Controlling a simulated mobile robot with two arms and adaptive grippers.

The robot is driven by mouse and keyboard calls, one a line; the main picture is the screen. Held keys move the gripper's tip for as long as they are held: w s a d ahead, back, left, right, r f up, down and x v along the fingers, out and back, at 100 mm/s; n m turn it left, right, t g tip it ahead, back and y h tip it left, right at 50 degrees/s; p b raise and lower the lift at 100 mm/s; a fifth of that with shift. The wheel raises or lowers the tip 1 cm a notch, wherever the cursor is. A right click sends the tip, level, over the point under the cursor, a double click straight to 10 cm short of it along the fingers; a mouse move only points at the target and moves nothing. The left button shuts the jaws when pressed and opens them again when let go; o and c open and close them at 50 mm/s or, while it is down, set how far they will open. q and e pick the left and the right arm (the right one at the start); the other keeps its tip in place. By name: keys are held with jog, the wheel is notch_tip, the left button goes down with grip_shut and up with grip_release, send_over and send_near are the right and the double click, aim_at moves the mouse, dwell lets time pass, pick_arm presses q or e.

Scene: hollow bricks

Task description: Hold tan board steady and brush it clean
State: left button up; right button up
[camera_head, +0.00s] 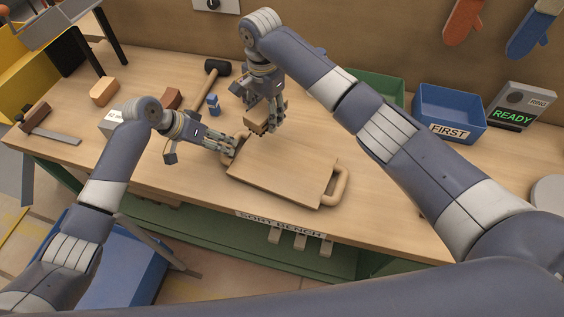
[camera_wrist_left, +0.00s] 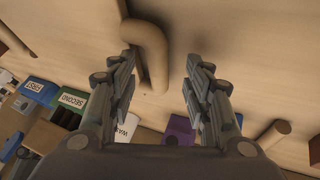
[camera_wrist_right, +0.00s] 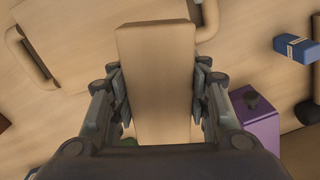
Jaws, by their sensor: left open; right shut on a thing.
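The tan board (camera_head: 285,172) lies flat on the bench, with a loop handle at its left end and another at its right end (camera_head: 336,185). My left gripper (camera_head: 230,146) is open at the left handle. In the left wrist view, that handle (camera_wrist_left: 150,45) reaches between the spread fingers, closer to the left one. My right gripper (camera_head: 268,120) is shut on a light wooden block, the brush (camera_head: 257,127), above the bench just behind the board's left end. The brush also shows in the right wrist view (camera_wrist_right: 156,80); its bristles are not visible.
A black-headed mallet (camera_head: 208,85), a small blue item (camera_head: 213,104) and wooden blocks (camera_head: 104,92) lie behind and left of the grippers. A blue FIRST bin (camera_head: 448,108), a green bin (camera_head: 375,88) and a READY device (camera_head: 512,108) stand at the back right.

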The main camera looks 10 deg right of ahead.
pick_arm(q)
jog(key=v, duration=1)
jog(key=shift+a+r, duration=0.2)
jog(key=shift+a, duration=0.15)
jog(key=shift+s, duration=0.1)
